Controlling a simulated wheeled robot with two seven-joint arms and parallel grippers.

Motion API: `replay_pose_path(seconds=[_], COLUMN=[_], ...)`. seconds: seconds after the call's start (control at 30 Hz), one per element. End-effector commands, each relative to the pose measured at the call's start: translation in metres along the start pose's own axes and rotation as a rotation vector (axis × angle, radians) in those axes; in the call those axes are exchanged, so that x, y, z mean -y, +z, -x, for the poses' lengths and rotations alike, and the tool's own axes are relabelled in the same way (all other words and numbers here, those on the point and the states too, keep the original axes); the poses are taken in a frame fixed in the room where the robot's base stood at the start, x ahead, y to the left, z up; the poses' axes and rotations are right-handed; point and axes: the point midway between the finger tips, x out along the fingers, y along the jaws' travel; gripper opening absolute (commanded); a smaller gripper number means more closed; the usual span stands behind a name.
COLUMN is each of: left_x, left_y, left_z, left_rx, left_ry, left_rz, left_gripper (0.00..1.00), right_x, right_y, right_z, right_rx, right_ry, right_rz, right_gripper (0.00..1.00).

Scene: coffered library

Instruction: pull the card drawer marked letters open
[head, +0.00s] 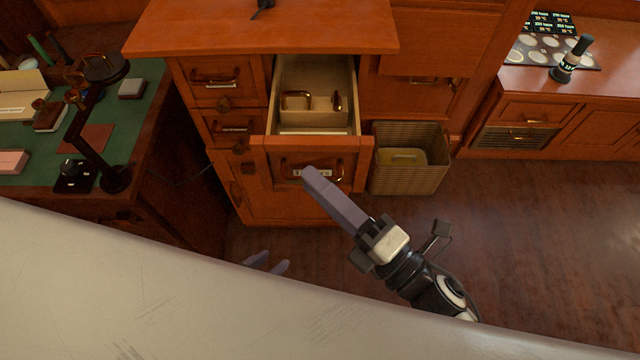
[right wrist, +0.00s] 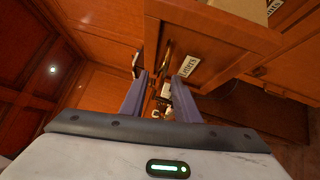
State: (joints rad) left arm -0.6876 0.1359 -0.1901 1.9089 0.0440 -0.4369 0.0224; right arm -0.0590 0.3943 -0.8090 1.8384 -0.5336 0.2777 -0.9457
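The card drawer (head: 265,150) stands pulled well out of the wooden cabinet, and its pale interior shows from above. Its front carries a brass handle and a white label (head: 318,174), partly covered by my right gripper (head: 312,176) in the head view. In the right wrist view the label (right wrist: 188,66) is tilted, with small lettering. My right gripper's fingers (right wrist: 160,88) are apart, with the handle (right wrist: 166,54) seen between and beyond them; I cannot tell whether they touch it. My left gripper (head: 268,263) is open and empty, low in front of the cabinet, its base hidden by a pale surface.
Closed drawers (head: 215,82) lie left of the open one. A ribbed waste bin (head: 408,178) stands on the floor to its right. A green-topped desk (head: 140,105) with a lamp (head: 88,125) is at left. A side counter (head: 610,80) is at right. The right floor is clear.

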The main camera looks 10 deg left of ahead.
Motion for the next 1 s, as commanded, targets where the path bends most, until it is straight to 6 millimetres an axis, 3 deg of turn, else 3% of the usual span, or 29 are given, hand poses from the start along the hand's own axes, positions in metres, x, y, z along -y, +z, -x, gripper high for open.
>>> replay_pose_path(seconds=[0.6, 1.0], left_x=[0.001, 0.001], left_y=[0.013, 0.012], left_z=[-0.014, -0.014], left_rx=[-0.001, -0.001], left_ry=[0.001, 0.002], left_rz=[-0.001, -0.001], left_gripper=[0.31, 0.31], right_x=[0.002, 0.000], right_y=[-0.001, 0.000], right_z=[0.096, 0.103], right_rx=[-0.001, -0.001], right_ry=[-0.003, -0.001], right_rz=[-0.001, 0.000], right_gripper=[0.29, 0.29])
